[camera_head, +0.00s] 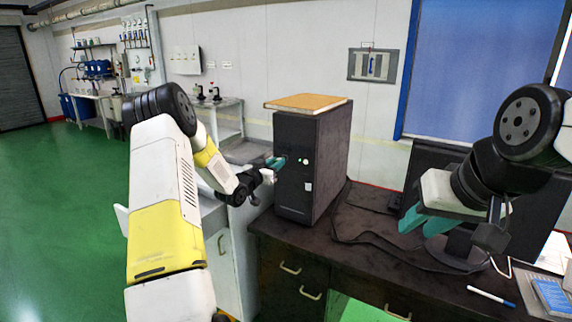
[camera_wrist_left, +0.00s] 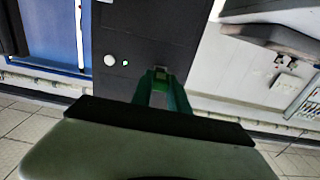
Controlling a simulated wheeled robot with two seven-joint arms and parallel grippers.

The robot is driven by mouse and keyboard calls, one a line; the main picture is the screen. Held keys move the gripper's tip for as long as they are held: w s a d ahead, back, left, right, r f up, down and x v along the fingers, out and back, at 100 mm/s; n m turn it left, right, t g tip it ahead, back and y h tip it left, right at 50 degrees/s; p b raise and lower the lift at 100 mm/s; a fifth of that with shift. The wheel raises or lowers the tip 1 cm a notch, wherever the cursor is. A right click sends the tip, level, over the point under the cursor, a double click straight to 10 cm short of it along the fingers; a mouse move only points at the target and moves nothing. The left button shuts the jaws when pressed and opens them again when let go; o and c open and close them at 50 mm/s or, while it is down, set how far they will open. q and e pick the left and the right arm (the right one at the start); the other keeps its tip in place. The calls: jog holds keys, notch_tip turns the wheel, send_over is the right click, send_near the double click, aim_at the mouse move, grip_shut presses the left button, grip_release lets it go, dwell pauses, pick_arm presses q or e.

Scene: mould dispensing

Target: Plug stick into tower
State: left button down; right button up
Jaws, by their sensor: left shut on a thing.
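The tower (camera_head: 294,190) is a black computer case standing upright on the dark desk; its front fills the middle of the left wrist view (camera_wrist_left: 150,28). My left gripper (camera_head: 276,163) is at the tower's front face. In the left wrist view its teal fingers (camera_wrist_left: 161,82) are shut on a small greenish piece, the stick (camera_wrist_left: 160,74), close against the front panel. I cannot tell whether the stick is inside a port. My right gripper (camera_head: 428,222) is empty, with its teal fingers apart, above the right side of the desk.
A brown board (camera_head: 306,102) lies on the tower. Black cables (camera_head: 375,238) run over the desk beside it. A dark monitor (camera_head: 430,165) stands behind my right arm. A pen (camera_head: 492,297) and a blue-white packet (camera_head: 552,296) lie at the front right.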

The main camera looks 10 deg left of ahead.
pick_arm(q)
jog(key=shift+x, duration=0.9)
dwell(0.8)
jog(key=c, duration=1.2)
grip_release()
jog(key=shift+s, duration=0.1)
